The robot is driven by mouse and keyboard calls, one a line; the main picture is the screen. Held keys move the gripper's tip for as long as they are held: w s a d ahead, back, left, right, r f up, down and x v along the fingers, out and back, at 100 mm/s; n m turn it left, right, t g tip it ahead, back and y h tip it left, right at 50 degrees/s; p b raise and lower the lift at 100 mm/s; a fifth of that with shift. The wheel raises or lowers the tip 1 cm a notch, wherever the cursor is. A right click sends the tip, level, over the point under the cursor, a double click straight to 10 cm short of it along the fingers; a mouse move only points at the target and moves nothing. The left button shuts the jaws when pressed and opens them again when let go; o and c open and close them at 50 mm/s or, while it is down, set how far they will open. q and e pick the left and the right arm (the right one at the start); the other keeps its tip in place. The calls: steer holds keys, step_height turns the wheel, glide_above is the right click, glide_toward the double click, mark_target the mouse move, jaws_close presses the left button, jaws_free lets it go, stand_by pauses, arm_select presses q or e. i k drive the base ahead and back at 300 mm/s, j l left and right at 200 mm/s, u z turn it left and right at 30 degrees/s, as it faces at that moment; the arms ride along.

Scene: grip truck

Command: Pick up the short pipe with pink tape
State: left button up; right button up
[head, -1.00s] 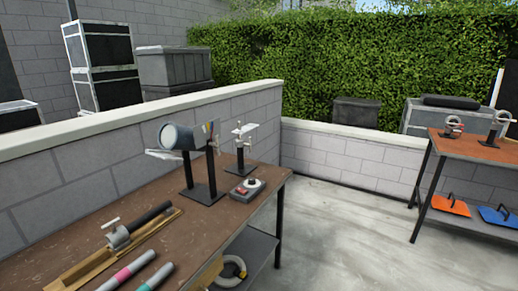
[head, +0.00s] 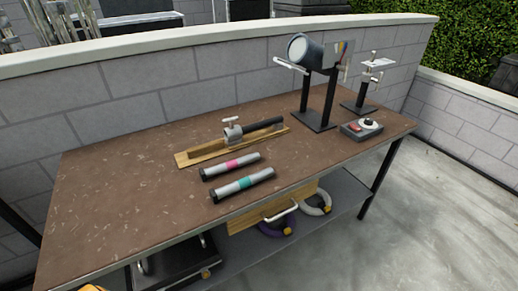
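The short pipe with pink tape (head: 217,169) lies on the brown workbench (head: 120,189) in the head view. It is light grey with dark ends and a pink band around its middle. A similar grey pipe with teal tape (head: 259,179) lies just in front of it, nearly parallel, with a small gap between them. Behind them is a wooden holder (head: 203,154) with a black rod and a metal clamp (head: 232,131) on it. Neither of my grippers shows in the head view.
A lamp-like cylinder (head: 306,52) on a black stand, a smaller stand (head: 363,91) and a control box (head: 361,129) occupy the bench's right end. The bench's left part is clear. A block wall (head: 150,81) runs behind.

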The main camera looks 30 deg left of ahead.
mark_target(209, 173)
steer(key=i+u, duration=0.25)
steer(key=u, duration=0.2)
steer(key=i+l+u, duration=0.2)
steer(key=u, duration=0.3)
